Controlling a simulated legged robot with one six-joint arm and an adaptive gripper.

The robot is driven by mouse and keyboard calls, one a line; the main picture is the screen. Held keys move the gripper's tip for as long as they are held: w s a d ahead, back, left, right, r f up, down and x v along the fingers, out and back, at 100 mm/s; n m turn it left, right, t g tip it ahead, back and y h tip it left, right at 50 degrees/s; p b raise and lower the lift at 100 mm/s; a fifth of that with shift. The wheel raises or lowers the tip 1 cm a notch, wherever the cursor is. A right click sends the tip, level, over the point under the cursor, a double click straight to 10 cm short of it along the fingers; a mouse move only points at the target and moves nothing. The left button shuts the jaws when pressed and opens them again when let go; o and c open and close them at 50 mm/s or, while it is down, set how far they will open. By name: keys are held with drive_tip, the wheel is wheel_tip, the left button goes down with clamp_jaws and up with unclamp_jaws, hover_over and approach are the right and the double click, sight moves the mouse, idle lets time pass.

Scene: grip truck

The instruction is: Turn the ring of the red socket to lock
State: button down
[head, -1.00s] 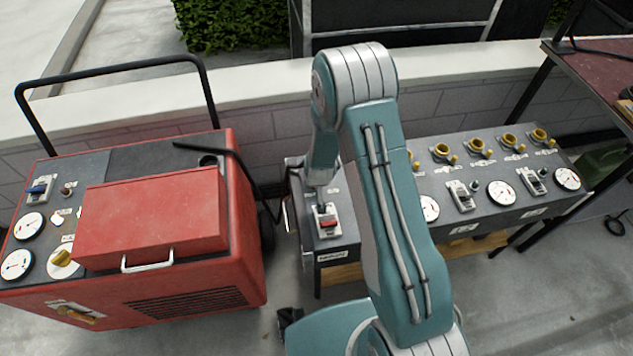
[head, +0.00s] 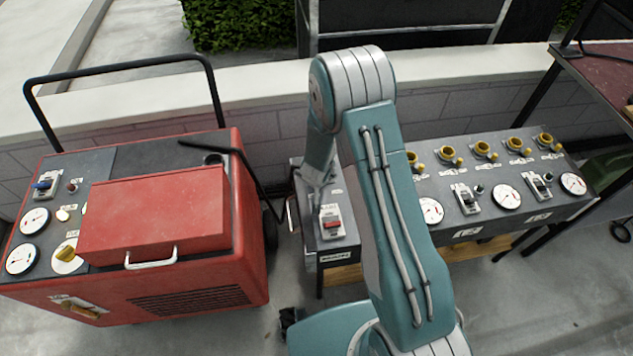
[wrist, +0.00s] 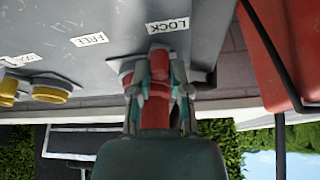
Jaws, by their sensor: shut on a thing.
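The red socket (wrist: 159,65) shows in the wrist view at the edge of the grey panel, with a grey collar around it. My gripper (wrist: 160,88) is shut on its ring, one finger on each side. The fingers hide much of the ring, so its exact angle is unclear. A white LOCK label (wrist: 168,25) is on the panel just above the socket in the picture, and a FREE label (wrist: 89,39) lies to the left. In the head view my arm and wrist hide the socket.
Yellow sockets (wrist: 49,92) sit left of the grip. The panel bench (head: 470,225) carries gauges and switches, including a red switch (head: 333,222) near my wrist. A red machine (head: 150,210) with a black handle stands left. A low wall (head: 260,145) runs behind.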

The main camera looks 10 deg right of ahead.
drive_tip(key=c, duration=0.6)
unclamp_jaws()
drive_tip(key=shift+a, duration=0.1)
drive_tip(key=shift+v, duration=5.9)
drive_tip(key=shift+a, duration=0.1)
